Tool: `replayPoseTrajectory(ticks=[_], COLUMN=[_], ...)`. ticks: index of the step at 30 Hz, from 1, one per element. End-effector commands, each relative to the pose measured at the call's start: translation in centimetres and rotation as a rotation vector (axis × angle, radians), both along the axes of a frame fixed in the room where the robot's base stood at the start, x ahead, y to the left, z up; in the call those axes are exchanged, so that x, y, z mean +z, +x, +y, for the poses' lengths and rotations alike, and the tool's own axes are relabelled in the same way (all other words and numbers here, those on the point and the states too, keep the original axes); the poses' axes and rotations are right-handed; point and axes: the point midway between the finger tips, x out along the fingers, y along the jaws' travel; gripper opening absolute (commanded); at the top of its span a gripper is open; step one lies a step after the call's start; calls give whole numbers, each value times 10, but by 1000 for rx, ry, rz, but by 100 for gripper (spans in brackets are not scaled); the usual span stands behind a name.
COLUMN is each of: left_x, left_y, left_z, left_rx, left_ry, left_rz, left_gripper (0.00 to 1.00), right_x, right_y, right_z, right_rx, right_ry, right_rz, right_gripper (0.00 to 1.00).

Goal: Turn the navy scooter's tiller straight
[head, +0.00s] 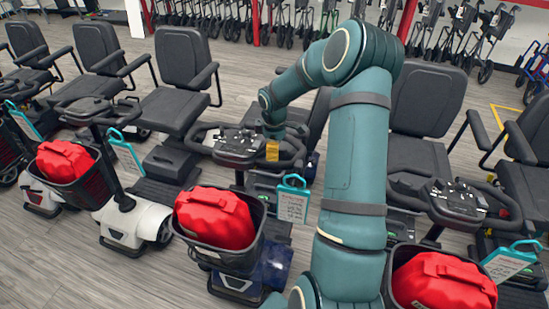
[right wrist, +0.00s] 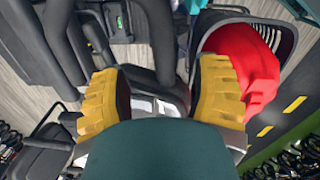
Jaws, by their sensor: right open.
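The navy scooter (head: 270,262) stands left of my arm, its dark blue body low at the front. Its black tiller (head: 238,146) has looped handlebars and a console, above a basket with a red bag (head: 215,216). My right gripper (head: 272,150) is at the right part of this tiller, one yellow finger showing over the console edge. In the right wrist view its two yellow fingers (right wrist: 160,100) are apart, with dark tiller parts between and beyond them. I cannot tell whether they touch. The arm hides part of the scooter's right side. My left gripper is not in view.
A white scooter (head: 122,222) stands to the left and another scooter's tiller (head: 455,200) to the right, both close. Black seats line the row behind. Teal-framed tags (head: 292,200) hang near the tillers. Folded walkers stand along the back. Grey floor is open at front left.

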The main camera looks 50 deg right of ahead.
Motion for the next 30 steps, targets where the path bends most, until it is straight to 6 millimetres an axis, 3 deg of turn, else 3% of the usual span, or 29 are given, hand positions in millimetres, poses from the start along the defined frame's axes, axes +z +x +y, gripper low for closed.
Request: replayPoseTrajectory(ticks=[3,9,30], left_x=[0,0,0], left_y=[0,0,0], left_z=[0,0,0], left_rx=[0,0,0], left_ry=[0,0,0], left_rz=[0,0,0], left_gripper=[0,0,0], right_x=[22,41,44], right_y=[0,-1,-1], right_z=[1,1,2], right_rx=[0,0,0], right_ry=[-2,-1,0], right_rz=[-3,-1,0], right_gripper=[62,62,62])
